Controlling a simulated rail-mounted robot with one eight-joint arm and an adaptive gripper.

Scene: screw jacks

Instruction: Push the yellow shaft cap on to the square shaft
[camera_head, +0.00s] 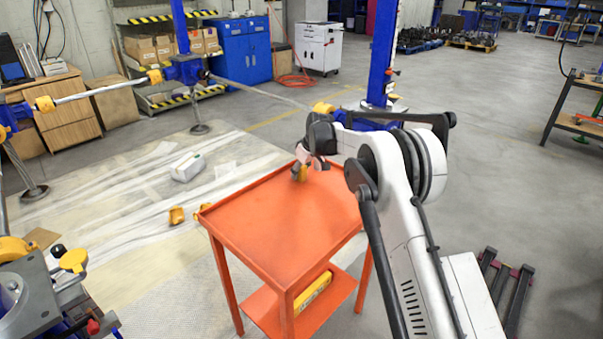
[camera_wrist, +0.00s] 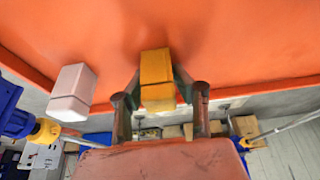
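My gripper (camera_wrist: 157,80) reaches down over the orange table top. Its two fingers lie against the left and right sides of a yellow cap (camera_wrist: 156,72), a block-like piece, in the wrist view. In the head view the cap (camera_head: 301,174) shows below my gripper near the table's far edge. Whether the cap touches the table is unclear; a dark shadow lies behind it. Two other yellow caps (camera_head: 177,215) lie off the table's left side in the head view. The yellow-capped machine (camera_head: 73,260) at lower left is partly cut off. I cannot make out a bare square shaft.
The orange table (camera_head: 270,232) has a raised rim and a mostly clear top. A pale block (camera_wrist: 72,92) stands left of the cap in the wrist view. A white box (camera_head: 187,166) lies on the floor sheeting. Blue posts and grey bars (camera_head: 258,93) stand behind the table.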

